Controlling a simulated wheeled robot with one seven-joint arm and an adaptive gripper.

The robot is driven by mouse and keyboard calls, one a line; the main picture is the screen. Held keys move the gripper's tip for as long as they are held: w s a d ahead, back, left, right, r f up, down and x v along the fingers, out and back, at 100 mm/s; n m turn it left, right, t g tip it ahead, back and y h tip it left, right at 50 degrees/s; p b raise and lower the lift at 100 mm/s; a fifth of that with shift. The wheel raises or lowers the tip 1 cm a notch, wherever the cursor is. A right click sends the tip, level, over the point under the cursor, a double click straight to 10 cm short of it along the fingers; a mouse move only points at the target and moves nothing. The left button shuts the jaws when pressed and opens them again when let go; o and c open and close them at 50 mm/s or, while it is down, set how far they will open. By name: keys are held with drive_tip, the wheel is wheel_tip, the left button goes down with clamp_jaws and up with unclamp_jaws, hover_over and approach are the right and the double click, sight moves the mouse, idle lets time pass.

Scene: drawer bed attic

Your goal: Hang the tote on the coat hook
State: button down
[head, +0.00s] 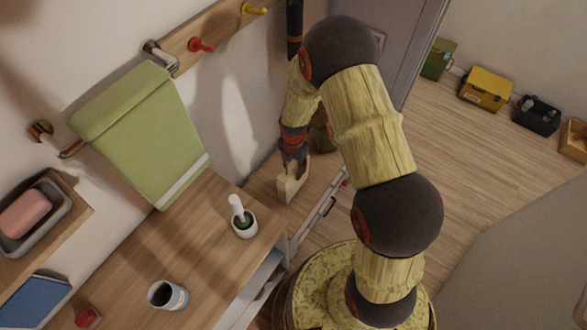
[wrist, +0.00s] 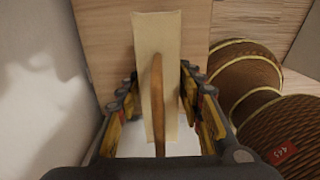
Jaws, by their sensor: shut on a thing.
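The tote (head: 292,186) is a small cream bag in the head view, below my gripper (head: 292,165). My gripper is shut on it near its top. In the wrist view the tote (wrist: 170,35) is a pale strip with a brown handle strap (wrist: 158,100) between the fingers of my gripper (wrist: 163,110). A wooden hook board (head: 222,28) on the wall carries a red coat hook (head: 201,45) and a yellow coat hook (head: 254,9). Both hooks look bare and lie above and left of my gripper. The exact finger contact is hard to see.
A green towel (head: 145,135) hangs on a wall bar left of the board.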

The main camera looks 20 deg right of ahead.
drive_tip(key=shift+f, duration=0.2)
drive_tip(key=c, duration=1.2)
unclamp_jaws()
